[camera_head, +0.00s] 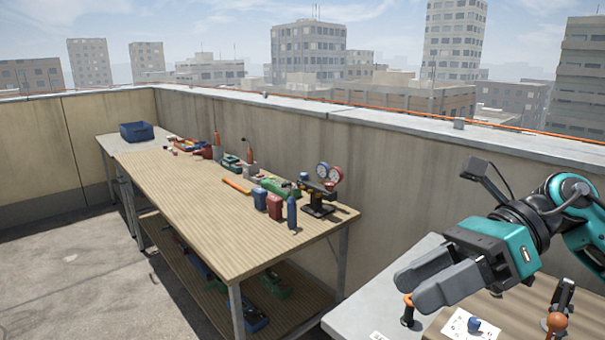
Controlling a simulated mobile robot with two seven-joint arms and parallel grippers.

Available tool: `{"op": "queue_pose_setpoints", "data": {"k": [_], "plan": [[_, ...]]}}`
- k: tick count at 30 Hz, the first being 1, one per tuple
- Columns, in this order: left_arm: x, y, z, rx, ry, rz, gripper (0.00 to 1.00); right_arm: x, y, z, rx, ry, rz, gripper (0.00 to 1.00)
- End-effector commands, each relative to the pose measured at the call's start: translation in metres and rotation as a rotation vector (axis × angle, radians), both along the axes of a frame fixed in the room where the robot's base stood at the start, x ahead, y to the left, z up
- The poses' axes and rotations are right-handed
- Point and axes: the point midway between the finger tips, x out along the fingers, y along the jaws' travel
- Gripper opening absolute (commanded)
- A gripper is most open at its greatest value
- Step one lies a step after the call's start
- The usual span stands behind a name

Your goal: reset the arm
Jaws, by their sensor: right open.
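My right gripper (415,288) is at the right of the view, on a teal and black arm that comes in from the right edge. Its two grey fingers point left and are apart, with nothing seen between them. It hangs above a light grey table (365,310) at the lower right. A small orange-topped dark item (408,312) shows just below the fingertips, seemingly on the table. My left gripper is not in view.
A long wooden workbench (185,205) with tools and a gauge set (320,190) stands left of the gripper. A blue bin (136,131) sits at its far end. On the near table are a brown board, a white sheet (465,328) and an orange-handled tool (555,320). A parapet runs behind.

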Motion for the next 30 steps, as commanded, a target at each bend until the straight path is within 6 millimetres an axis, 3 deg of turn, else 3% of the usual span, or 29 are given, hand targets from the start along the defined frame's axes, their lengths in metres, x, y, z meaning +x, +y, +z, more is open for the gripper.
{"op": "queue_pose_setpoints", "data": {"k": [3,5,8,11,14,17,18,20,24,26,27,30], "plan": [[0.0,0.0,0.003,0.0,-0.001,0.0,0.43,0.003,0.036,0.0,0.296,0.248,-0.093,0.48],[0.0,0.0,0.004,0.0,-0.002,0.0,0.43,0.01,0.046,0.001,0.442,0.389,-0.161,0.48],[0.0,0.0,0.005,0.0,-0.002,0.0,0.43,0.027,0.051,-0.005,0.672,0.645,-0.295,0.48],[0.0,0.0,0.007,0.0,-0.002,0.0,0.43,0.047,0.044,-0.024,0.883,0.922,-0.453,0.48],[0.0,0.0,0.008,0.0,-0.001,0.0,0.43,0.065,0.029,-0.062,1.075,1.214,-0.636,0.48],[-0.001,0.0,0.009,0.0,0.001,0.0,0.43,0.071,0.01,-0.118,1.246,1.515,-0.842,0.48],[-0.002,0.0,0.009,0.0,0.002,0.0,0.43,0.069,0.002,-0.145,1.308,1.636,-0.93,0.48],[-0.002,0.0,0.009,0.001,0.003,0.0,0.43,0.059,-0.009,-0.188,1.394,1.816,-1.068,0.48],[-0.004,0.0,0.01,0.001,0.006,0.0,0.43,0.017,-0.024,-0.277,1.535,2.166,-1.364,0.48],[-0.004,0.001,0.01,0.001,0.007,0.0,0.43,-0.004,-0.027,-0.306,1.576,2.282,-1.473,0.48],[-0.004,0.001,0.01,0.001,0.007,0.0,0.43,-0.018,-0.028,-0.322,-1.512,-2.223,1.456,0.48],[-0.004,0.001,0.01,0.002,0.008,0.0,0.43,-0.047,-0.029,-0.35,-1.391,-2.106,1.416,0.48]]}}
